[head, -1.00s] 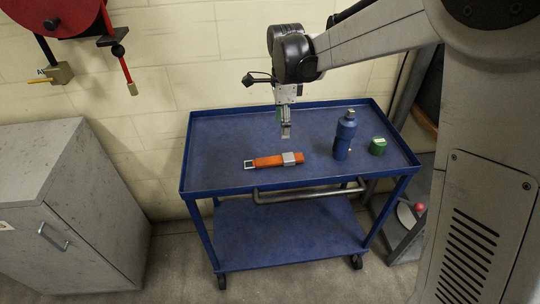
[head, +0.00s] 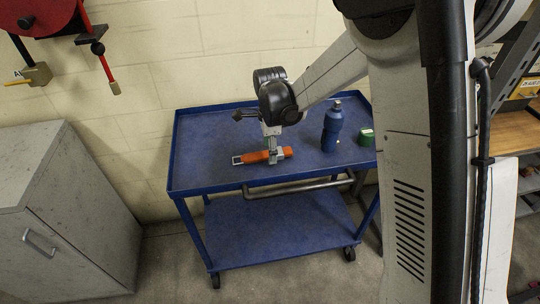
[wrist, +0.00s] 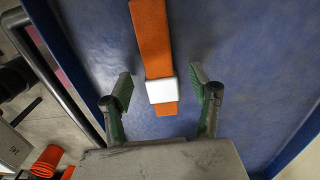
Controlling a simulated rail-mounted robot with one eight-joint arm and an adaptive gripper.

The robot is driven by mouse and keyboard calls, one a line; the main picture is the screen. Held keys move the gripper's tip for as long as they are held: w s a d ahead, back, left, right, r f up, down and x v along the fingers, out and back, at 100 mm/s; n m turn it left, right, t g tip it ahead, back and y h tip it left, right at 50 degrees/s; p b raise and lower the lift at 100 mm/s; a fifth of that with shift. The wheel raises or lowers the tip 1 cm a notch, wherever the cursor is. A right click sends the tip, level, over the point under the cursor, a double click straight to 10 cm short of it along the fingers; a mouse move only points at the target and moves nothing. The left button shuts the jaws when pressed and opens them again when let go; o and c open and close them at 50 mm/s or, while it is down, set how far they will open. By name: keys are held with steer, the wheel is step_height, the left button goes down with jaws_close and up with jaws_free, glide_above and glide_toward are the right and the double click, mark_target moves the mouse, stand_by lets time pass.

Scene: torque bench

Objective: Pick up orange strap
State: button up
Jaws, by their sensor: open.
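The orange strap (head: 252,157) lies on the top tray of the blue cart, with a metal buckle at its left end. In the wrist view the strap (wrist: 152,42) runs down from the top edge, with a pale clasp (wrist: 160,90) around it near its lower end. My gripper (head: 271,151) is over the strap in the head view and hides part of it. In the wrist view my gripper (wrist: 161,82) is open, with one green-padded finger on each side of the clasp. Both fingers appear apart from the strap; their height above the tray is hard to tell.
The blue cart (head: 190,185) has a raised rim and a front handle. A blue bottle (head: 332,128) and a green object (head: 366,137) stand right of the strap. A grey cabinet (head: 60,190) is at left. The tray's left part is clear.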

steer(key=shift+f, duration=0.55)
steer(key=c, duration=1.3)
steer(key=shift+r, duration=0.15)
steer(key=shift+c, duration=0.2)
step_height(320, 180, up, 4)
steer(key=shift+s+a+r, duration=0.1)
steer(key=shift+a+r, duration=0.05)
steer(key=s+a+r+p, duration=0.1)
steer(key=s+a+r, duration=0.5)
steer(key=s+a, duration=0.2)
steer(key=shift+r, duration=0.2)
